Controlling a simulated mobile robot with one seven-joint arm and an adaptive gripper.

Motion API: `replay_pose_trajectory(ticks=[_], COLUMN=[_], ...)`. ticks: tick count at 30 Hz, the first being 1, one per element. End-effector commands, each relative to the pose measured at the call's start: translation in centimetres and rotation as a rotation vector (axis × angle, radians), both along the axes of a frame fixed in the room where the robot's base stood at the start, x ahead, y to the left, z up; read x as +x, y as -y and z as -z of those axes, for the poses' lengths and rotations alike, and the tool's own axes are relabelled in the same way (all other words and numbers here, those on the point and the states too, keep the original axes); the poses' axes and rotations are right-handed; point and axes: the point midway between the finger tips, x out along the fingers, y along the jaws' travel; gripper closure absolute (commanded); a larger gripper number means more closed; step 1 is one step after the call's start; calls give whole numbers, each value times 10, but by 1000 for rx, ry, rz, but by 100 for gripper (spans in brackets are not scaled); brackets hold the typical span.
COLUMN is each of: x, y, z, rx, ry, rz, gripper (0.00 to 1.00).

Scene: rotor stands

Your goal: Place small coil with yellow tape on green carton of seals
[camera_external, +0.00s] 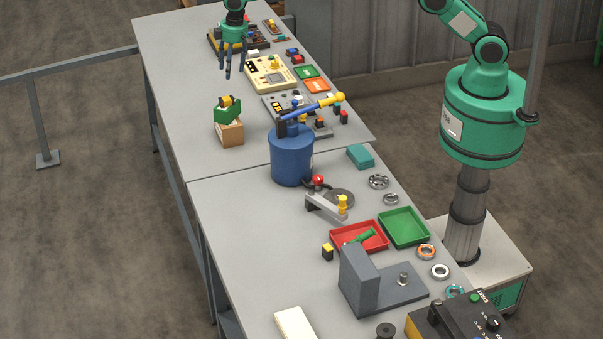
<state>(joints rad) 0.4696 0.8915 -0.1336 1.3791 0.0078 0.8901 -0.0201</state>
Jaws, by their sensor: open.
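My gripper (230,72) is open and empty, fingers pointing down, above the far table. Below it in the picture, a green carton-like block (227,116) sits tilted on a brown box (230,133) at the table's left edge. A small black piece with yellow (227,101) rests on or in its top; it may be the coil with yellow tape, but it is too small to be sure. My gripper is apart from it. A similar black piece with a yellow top (328,251) stands on the near table. A plain teal box (361,156) lies farther back.
A blue drum (291,158) with a yellow-handled tool on top stands mid-table. A red tray (358,238), a green tray (404,227) and a grey angled block (372,281) crowd the near right. Several rings line the right edge. The near table's left side is mostly clear.

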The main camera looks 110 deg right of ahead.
Motion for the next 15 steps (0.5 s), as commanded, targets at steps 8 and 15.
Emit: replay_pose_trajectory(ticks=[8,15], x=[-5,-22], y=[-22,-67], z=[-37,-102], rx=[-8,-21], ry=[16,45], rz=[-19,-55], gripper=[46,46])
